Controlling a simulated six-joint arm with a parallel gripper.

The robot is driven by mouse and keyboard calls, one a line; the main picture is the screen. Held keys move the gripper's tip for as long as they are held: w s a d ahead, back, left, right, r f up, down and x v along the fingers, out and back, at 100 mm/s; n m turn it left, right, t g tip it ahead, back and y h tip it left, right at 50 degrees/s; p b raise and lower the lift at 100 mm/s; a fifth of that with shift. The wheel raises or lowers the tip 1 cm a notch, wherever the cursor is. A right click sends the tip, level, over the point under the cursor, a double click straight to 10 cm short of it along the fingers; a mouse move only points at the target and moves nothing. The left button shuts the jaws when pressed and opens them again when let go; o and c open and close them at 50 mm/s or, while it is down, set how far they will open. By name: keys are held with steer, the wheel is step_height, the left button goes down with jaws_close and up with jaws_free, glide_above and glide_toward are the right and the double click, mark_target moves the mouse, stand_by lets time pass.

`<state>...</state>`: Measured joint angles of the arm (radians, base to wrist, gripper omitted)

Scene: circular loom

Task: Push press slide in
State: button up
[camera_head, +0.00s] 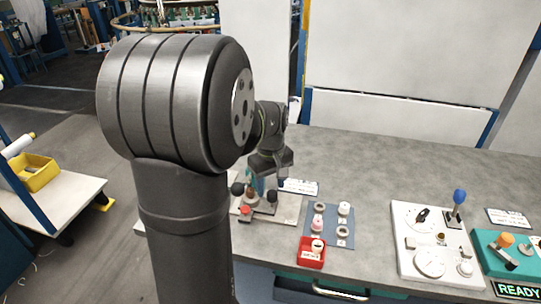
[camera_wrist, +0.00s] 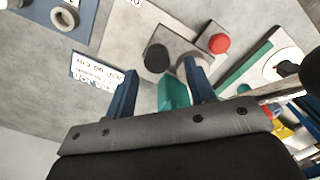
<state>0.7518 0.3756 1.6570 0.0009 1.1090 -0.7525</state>
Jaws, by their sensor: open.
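The press fixture stands on a pale base plate (camera_head: 284,214) on the bench, left of the blue mat. It has dark round knobs (camera_head: 272,196), a red part (camera_head: 245,211) and a teal part. My gripper (camera_wrist: 160,82) is open, with its two blue fingers apart. In the wrist view the teal part (camera_wrist: 173,92) shows between the fingers, and a black knob (camera_wrist: 157,57) and a red knob (camera_wrist: 219,43) lie beyond the fingertips. I cannot tell which part is the slide, or whether a finger touches it. My arm hides part of the fixture in the head view.
A blue mat (camera_head: 329,238) holds several small rings and caps. A red bin (camera_head: 311,253) stands at its front edge. A white panel (camera_head: 405,268) with dials and a blue-knobbed lever, and a teal box (camera_head: 492,262), stand to the right.

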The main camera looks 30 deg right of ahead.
step_height(320, 180, up, 15)
steer(key=shift+r, duration=0.15)
